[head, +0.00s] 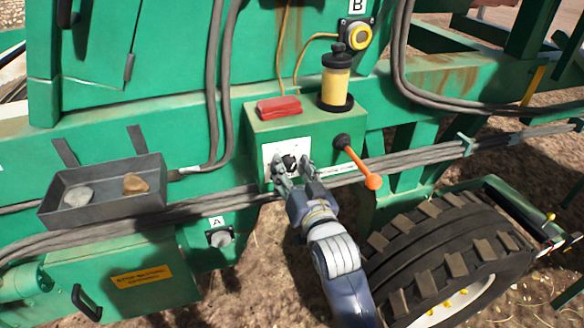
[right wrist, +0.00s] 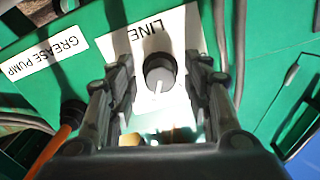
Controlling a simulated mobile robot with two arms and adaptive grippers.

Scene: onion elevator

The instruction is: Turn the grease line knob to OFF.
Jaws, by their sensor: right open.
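The grease line knob (head: 289,162) is a dark round knob on a white plate on the front of a green box. In the right wrist view the knob (right wrist: 160,72) shows a pale pointer mark toward the bottom of the picture, and the plate's word LINE appears upside down. My right gripper (head: 290,171) is open in front of the plate. In the right wrist view its two fingers (right wrist: 165,88) stand left and right of the knob, with gaps on both sides. The plate's lower lettering is hidden or unreadable. My left gripper is not in view.
An orange lever (head: 358,163) with a black pivot juts out right of the plate. A red block (head: 279,108) and a yellow reservoir (head: 336,82) stand on the box. Grey hoses (head: 400,161) run beside it. A tray (head: 105,208) with stones is left; a tyre (head: 445,250) is lower right.

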